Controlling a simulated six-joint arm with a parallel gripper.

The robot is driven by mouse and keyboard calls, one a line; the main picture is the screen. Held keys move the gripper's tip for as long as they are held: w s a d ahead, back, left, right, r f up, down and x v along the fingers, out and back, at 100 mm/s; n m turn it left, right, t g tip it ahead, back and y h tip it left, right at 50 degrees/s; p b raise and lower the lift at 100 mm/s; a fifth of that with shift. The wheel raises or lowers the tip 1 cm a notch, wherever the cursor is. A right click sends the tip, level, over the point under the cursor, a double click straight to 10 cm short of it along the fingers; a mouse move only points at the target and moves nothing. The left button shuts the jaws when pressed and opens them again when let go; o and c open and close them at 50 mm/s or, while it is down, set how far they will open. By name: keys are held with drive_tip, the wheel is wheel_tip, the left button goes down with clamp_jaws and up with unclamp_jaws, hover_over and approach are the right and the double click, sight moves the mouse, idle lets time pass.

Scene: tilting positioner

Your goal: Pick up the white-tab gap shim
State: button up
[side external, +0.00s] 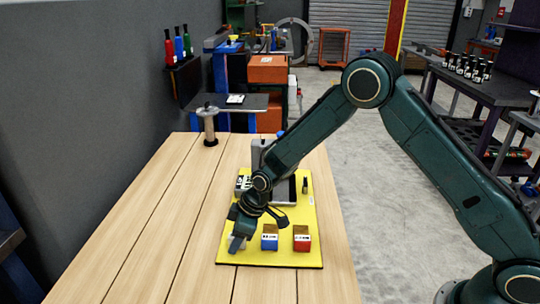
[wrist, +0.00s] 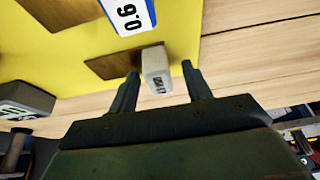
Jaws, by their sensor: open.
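The white-tab gap shim (wrist: 156,66) shows in the wrist view as a pale block with a small dark-printed label, near the edge of the yellow board (wrist: 60,55). A flat brown patch lies beside it on the board; I cannot tell whether it is part of the shim. My gripper (wrist: 160,74) is open, with one finger on each side of the white tab and a visible gap to each. In the side view my gripper (side external: 237,243) is low over the board's front left corner and largely hides the white tab.
A blue block (side external: 269,238) and a red block (side external: 302,239) stand on the yellow board to the right of my gripper. The blue one's label (wrist: 128,12) shows in the wrist view. A grey block (wrist: 24,99) is at its left.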

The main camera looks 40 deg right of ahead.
drive_tip(key=shift+c, duration=0.4)
clamp_jaws()
drive_tip(key=shift+r, duration=0.1)
wheel_tip(320, 180, up, 20)
idle(0.5)
idle(0.5)
